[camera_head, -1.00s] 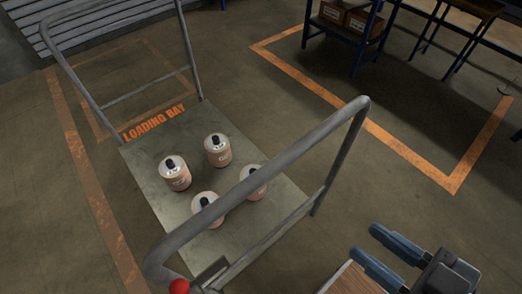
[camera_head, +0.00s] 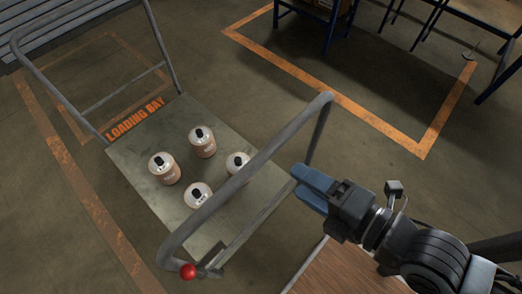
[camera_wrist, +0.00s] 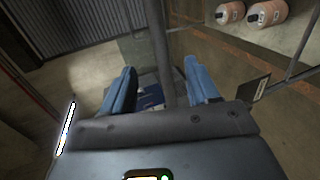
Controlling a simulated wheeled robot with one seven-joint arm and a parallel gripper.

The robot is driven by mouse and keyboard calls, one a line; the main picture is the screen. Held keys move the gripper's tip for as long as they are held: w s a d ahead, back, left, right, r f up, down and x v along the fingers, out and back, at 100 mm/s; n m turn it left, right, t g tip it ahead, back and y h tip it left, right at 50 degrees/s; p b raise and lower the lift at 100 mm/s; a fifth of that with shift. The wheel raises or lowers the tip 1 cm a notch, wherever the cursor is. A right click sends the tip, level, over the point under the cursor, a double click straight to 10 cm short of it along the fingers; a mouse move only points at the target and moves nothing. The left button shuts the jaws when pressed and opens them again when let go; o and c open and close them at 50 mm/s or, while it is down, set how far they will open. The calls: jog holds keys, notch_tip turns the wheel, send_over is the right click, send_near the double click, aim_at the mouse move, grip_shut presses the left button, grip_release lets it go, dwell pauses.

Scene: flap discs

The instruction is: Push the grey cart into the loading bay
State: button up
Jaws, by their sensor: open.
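The grey cart (camera_head: 250,205) stands on the floor in the head view, with a bar handle at each end and a red knob (camera_head: 188,271) low on the near handle. Several cans with black tops (camera_head: 203,142) stand on its deck. The loading bay (camera_head: 105,37), an orange floor outline with lettering, lies beyond the cart's far end. My gripper (camera_head: 303,180) is open beside the right upright of the near handle (camera_head: 322,125). In the wrist view a grey post (camera_wrist: 160,45) shows between the open blue fingers of my gripper (camera_wrist: 160,85); contact cannot be told.
Another orange outline (camera_head: 350,105) marks the floor at the right, near a blue-framed rack (camera_head: 335,25) and a table (camera_head: 485,12). A wood-topped surface (camera_head: 350,272) lies below my arm. A ribbed grey shutter (camera_head: 65,18) stands at the top left. Floor left of the cart is clear.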

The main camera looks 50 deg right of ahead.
aim_at(265, 160)
jog(key=b+x, duration=0.1)
jog(key=x, duration=1)
jog(key=shift+w+f, duration=0.1)
jog(key=shift+w, duration=0.05)
grip_shut()
dwell(1.5)
